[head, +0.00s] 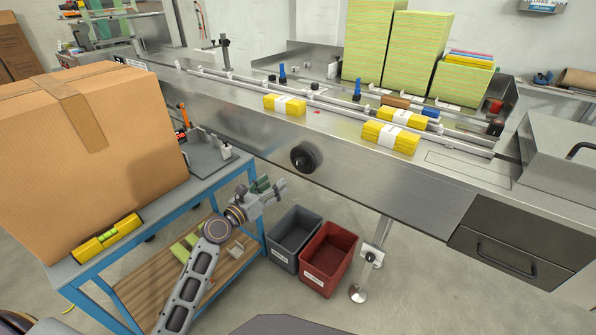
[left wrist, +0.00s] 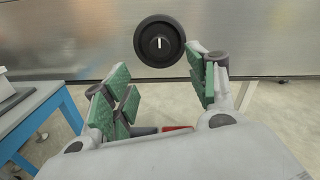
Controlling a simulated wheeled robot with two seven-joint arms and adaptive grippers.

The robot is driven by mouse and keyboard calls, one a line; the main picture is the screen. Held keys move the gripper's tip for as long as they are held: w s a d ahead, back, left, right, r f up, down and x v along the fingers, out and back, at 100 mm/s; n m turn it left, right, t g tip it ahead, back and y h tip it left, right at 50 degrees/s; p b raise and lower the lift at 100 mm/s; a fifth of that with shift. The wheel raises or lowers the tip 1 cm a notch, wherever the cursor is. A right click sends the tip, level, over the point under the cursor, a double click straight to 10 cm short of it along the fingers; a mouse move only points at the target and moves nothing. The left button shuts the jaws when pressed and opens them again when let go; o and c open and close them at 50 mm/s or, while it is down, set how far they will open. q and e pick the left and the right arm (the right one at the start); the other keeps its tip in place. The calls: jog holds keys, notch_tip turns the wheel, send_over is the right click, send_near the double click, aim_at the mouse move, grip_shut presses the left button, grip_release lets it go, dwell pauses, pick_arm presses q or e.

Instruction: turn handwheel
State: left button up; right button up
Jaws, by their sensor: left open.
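The black round handwheel (head: 306,157) sits on the front steel face of the conveyor machine, and it also shows in the left wrist view (left wrist: 160,42) with a white mark, near upright, on its hub. My left gripper (head: 272,188) is below and to the left of the handwheel in the head view, apart from it. In the left wrist view the green-padded fingers (left wrist: 160,92) are spread open and empty, with the wheel beyond and above the gap between them. My right gripper is not in view.
A blue-framed bench (head: 213,177) with a large cardboard box (head: 85,140) stands at the left. A grey bin (head: 295,237) and a red bin (head: 327,256) stand on the floor below the wheel. Yellow cloth packs (head: 391,138) lie on the conveyor. A drawer unit (head: 510,245) is at the right.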

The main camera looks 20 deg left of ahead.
pick_arm(q)
jog(key=shift+w, duration=0.15)
jog(key=b, duration=0.1)
send_near(297, 165)
jog(key=shift+x, duration=2.55)
jog(key=shift+b+x, duration=0.4)
jog(key=shift+x, duration=2.1)
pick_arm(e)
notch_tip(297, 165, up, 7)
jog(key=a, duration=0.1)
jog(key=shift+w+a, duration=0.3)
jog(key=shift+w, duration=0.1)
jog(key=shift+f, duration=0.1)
